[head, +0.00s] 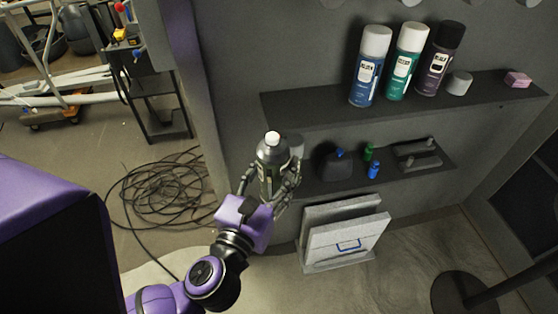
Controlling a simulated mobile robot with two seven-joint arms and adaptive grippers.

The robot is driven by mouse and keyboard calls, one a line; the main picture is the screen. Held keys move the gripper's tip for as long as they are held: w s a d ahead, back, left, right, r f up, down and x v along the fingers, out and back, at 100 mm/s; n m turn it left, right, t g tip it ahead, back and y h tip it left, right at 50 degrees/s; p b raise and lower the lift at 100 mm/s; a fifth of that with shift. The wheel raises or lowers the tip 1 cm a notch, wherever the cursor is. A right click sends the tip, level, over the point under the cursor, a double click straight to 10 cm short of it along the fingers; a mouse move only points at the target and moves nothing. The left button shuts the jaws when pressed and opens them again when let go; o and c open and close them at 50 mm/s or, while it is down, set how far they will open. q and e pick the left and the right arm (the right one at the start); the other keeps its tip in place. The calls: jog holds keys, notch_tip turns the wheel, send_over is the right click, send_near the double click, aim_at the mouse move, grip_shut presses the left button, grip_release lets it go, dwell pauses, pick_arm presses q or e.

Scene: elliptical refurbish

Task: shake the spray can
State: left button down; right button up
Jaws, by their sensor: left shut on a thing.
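A dark spray can (271,152) with a white nozzle on top and no cap is in my left gripper (271,176). The fingers are shut around the can's body from both sides. The can is close to upright, in front of the left end of the lower shelf. The fingers and palm hide its lower part. My right gripper is not in view.
Three capped spray cans, blue (369,68), green (404,65) and purple (439,62), stand on the upper shelf (310,105). A grey cap (459,82) lies beside them. The lower shelf holds a dark container (335,167) and small bottles. Coiled cables (158,190) lie on the floor.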

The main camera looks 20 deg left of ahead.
pick_arm(q)
jog(key=shift+r, duration=0.1)
jog(key=shift+f, duration=4.6)
jog(key=shift+r, duration=4.6)
jog(key=shift+r, duration=0.1)
